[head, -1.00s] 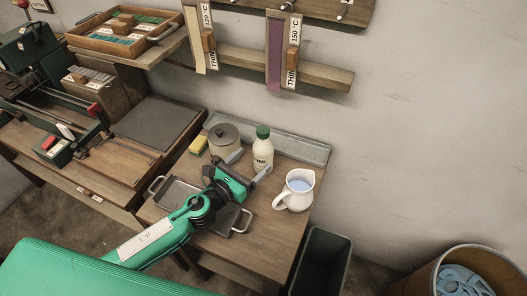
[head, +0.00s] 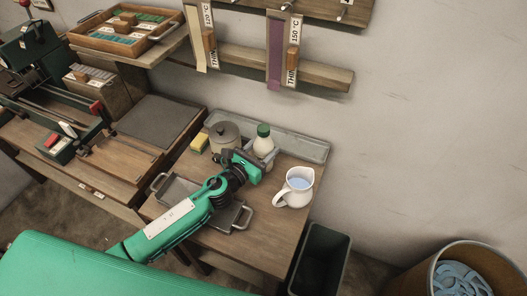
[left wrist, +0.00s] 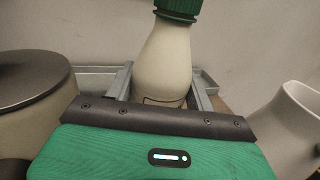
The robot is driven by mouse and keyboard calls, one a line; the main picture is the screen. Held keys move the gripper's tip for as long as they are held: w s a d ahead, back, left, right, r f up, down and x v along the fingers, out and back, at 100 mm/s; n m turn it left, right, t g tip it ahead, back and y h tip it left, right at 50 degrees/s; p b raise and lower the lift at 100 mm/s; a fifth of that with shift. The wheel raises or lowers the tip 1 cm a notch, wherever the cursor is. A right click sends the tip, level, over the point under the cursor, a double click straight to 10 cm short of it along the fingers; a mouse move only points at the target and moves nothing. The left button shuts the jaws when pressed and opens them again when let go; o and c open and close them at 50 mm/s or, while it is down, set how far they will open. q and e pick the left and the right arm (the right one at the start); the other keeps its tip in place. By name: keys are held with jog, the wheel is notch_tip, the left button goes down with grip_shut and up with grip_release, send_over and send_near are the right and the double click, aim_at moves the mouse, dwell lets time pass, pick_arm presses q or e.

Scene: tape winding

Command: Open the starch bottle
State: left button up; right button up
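The starch bottle (head: 263,146), cream with a green cap (head: 263,130), stands upright near the back of the small wooden table. My left gripper (head: 262,158) reaches it from the front left. In the left wrist view the bottle (left wrist: 163,62) stands between my two grey fingers (left wrist: 161,88), its green cap (left wrist: 178,8) above them. The fingers are apart, one on each side of the bottle, with a narrow gap showing at the sides. The gripper body hides the bottle's lower part. My right gripper is not in view.
A lidded grey pot (head: 224,137) stands left of the bottle, beside a yellow sponge (head: 199,142). A white jug (head: 296,188) with blue liquid stands to the right. A metal tray (head: 180,190) lies under my arm. A dark bin (head: 320,262) stands at the table's right.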

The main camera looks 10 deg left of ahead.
aim_at(260, 136)
pick_arm(q)
jog(key=c, duration=0.5)
jog(key=shift+r, duration=0.45)
notch_tip(260, 136, up, 6)
jog(key=p, duration=0.2)
jog(key=shift+f+p, duration=0.1)
jog(key=shift+p, duration=0.3)
notch_tip(260, 136, up, 13)
jog(key=shift+r+p, duration=0.2)
jog(key=shift+p, duration=0.8)
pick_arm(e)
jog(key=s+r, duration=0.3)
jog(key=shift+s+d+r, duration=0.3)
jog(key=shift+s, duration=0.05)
pick_arm(q)
jog(key=o, duration=0.4)
jog(key=c, duration=0.6)
